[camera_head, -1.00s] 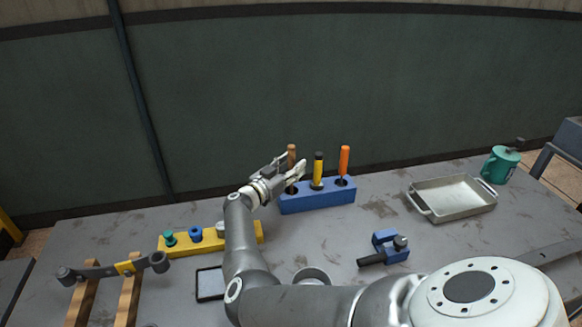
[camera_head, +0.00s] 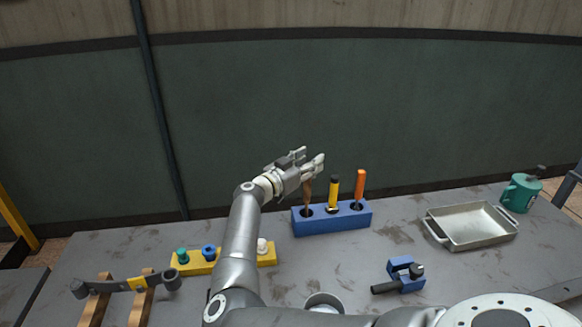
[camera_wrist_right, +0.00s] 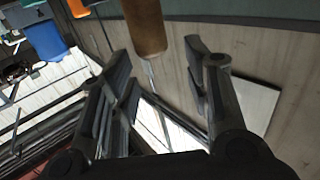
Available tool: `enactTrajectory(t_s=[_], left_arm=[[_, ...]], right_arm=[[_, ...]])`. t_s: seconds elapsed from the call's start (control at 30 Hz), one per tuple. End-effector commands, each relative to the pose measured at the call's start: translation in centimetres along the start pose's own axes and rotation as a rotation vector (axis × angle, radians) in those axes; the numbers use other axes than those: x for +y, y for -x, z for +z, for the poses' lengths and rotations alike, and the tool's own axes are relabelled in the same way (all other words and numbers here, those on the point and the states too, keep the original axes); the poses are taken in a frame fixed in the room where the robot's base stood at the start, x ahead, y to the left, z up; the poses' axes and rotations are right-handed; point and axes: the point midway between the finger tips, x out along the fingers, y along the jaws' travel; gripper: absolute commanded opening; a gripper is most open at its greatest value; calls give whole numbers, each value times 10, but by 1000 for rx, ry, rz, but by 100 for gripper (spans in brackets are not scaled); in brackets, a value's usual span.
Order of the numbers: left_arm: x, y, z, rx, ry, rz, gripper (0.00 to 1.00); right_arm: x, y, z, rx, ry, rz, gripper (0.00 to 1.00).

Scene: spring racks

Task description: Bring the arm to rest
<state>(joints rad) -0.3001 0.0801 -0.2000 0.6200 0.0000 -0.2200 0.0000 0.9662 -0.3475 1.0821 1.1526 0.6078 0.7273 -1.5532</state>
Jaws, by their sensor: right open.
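My right gripper (camera_head: 311,163) is raised at the left end of the blue tool rack (camera_head: 338,221) in the head view, open and with nothing held. Its two fingers stand apart in the right wrist view (camera_wrist_right: 160,85). A brown-handled tool (camera_head: 307,190) stands in the rack just below the fingers; a brown handle (camera_wrist_right: 145,25) also shows beyond the fingertips in the wrist view. A yellow-handled tool (camera_head: 333,190) with a dark top and an orange-handled tool (camera_head: 360,186) stand upright in the same rack. My left gripper is not in view.
A grey bar (camera_head: 112,285) rests on wooden supports. The table between rack and tray is bare.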

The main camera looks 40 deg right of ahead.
Motion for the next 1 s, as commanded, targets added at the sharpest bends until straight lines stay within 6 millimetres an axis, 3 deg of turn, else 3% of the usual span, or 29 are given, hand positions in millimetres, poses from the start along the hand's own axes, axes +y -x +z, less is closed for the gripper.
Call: enactTrajectory(t_s=[0.27, 0.6, 1.0], left_arm=[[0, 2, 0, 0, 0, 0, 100], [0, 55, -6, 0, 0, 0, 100], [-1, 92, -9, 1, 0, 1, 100]], right_arm=[[0, 0, -5, 0, 0, -1, 44], [0, 1, -58, 0, 0, -1, 44], [0, 1, -95, 0, 0, -1, 44]])
